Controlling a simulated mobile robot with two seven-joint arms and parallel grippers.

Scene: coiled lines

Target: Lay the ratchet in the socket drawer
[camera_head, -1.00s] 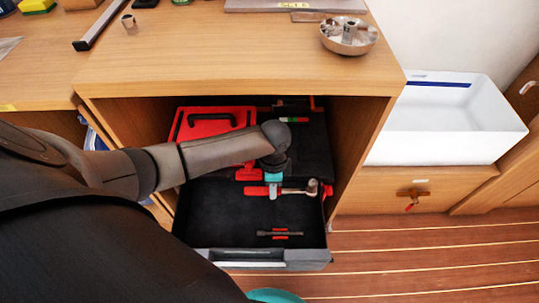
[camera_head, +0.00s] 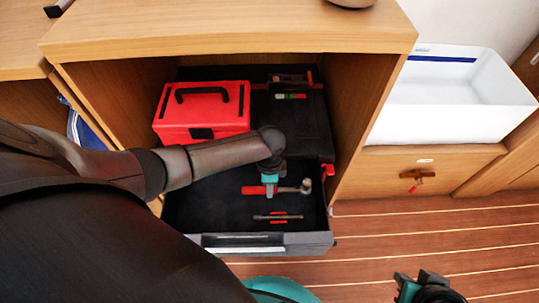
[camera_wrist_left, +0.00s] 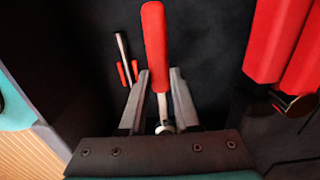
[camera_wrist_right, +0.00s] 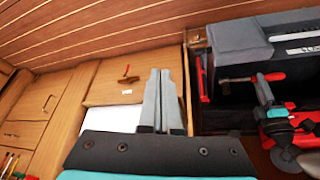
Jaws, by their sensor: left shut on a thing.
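The ratchet, with a red handle (camera_head: 254,190) and a metal head (camera_head: 305,186), lies crosswise over the open black socket drawer (camera_head: 200,206). My left gripper (camera_head: 270,188) is shut on its metal shaft. In the left wrist view the red handle (camera_wrist_left: 154,45) extends beyond my two fingers (camera_wrist_left: 160,105). I cannot tell whether the ratchet touches the drawer floor. My right gripper (camera_head: 425,285) is out to the lower right, away from the drawer; in the right wrist view its fingers (camera_wrist_right: 159,85) are together and empty.
A dark bar with red clips (camera_head: 278,217) lies in the drawer near its front. A red case (camera_head: 205,112) stands behind the drawer. Wooden cabinet walls flank it. A white bin (camera_head: 450,100) sits at right. The plank floor (camera_head: 400,235) is clear.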

